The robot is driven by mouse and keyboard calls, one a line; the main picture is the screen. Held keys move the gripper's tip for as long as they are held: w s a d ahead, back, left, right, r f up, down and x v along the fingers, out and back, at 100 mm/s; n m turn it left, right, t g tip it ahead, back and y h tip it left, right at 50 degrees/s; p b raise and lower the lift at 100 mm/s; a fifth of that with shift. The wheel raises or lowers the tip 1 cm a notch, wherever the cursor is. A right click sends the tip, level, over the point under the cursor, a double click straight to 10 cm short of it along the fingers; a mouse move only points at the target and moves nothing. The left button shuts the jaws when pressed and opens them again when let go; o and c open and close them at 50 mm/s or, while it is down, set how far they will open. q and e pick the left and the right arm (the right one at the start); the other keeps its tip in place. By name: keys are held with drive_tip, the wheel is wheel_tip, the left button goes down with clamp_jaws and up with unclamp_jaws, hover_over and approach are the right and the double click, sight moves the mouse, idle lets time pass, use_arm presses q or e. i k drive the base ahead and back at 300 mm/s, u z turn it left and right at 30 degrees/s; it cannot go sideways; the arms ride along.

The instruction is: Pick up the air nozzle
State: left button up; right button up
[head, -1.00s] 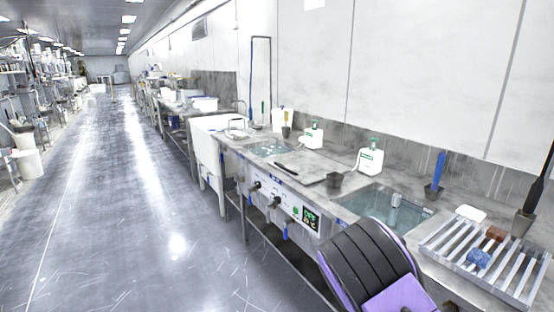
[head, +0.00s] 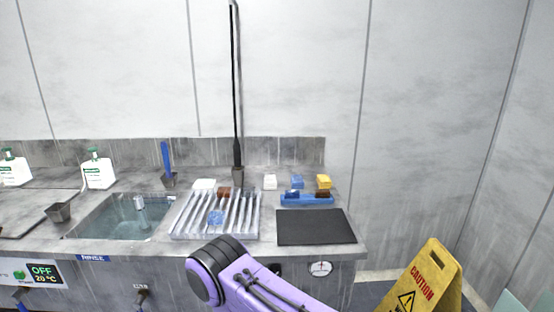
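A slim black wand (head: 237,152), which looks like the air nozzle, stands upright at the back of the counter, its lower end in a small grey holder (head: 238,175). A long thin black line runs up from it along the wall to the top of the head view. It stands just behind the ribbed metal rack. Nothing of mine touches it. A purple and black link of my arm shows at the bottom centre, in front of the counter. Neither gripper is in view.
A water-filled rinse sink (head: 128,218) is left of the ribbed rack (head: 190,228), which holds a blue scrubber (head: 216,217). A black mat (head: 315,228) and a blue tray (head: 305,199) lie right. A yellow caution sign (head: 425,285) stands at lower right.

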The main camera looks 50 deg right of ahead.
sight(237, 145)
drive_tip(key=z, duration=1.4)
